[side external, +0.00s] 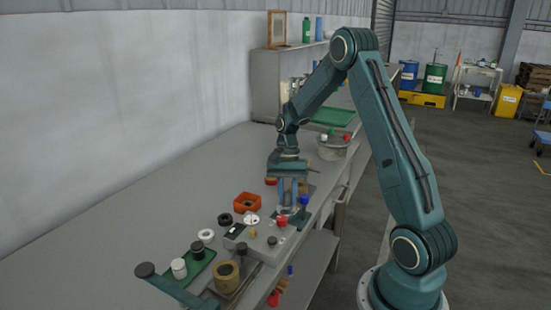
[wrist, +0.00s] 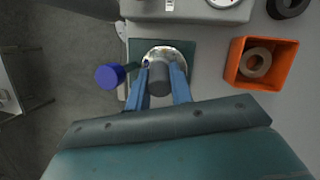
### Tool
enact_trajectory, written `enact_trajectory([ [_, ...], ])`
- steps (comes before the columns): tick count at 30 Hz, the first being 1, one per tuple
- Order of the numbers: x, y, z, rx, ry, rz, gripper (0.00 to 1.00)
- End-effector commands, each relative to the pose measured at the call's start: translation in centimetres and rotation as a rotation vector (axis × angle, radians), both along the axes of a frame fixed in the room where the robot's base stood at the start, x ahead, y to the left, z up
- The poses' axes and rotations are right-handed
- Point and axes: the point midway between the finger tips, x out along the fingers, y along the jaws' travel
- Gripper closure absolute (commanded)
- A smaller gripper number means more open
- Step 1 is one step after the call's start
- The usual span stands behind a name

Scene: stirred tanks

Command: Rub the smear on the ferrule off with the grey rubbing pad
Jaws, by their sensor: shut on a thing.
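My gripper (wrist: 160,82), with blue fingers, is shut on the dark grey rubbing pad (wrist: 160,72), a short round block. In the side view my gripper (side external: 288,190) points down at the table's front edge. Below the pad in the wrist view is a shiny round metal piece, seemingly the ferrule (wrist: 178,50), on a dark green plate (wrist: 133,48). The pad and fingers cover part of it. A small dark blue patch shows at its left edge; I cannot tell if it is the smear. I cannot tell whether the pad touches the ferrule.
A blue knob (wrist: 109,76) sticks out left of the plate. An orange box (wrist: 286,64) with a tan ring stands to the right. A grey instrument box (wrist: 185,9) and a black ring (wrist: 287,6) lie beyond. The back of the table (side external: 150,165) is bare.

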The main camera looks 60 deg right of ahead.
Motion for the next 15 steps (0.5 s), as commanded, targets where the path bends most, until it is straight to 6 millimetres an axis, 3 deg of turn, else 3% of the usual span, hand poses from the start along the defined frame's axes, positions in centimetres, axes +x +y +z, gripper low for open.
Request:
enact_trajectory([
  [15, -0.55, -0.71, -0.06, 0.001, 0.006, -0.004, 1.00],
])
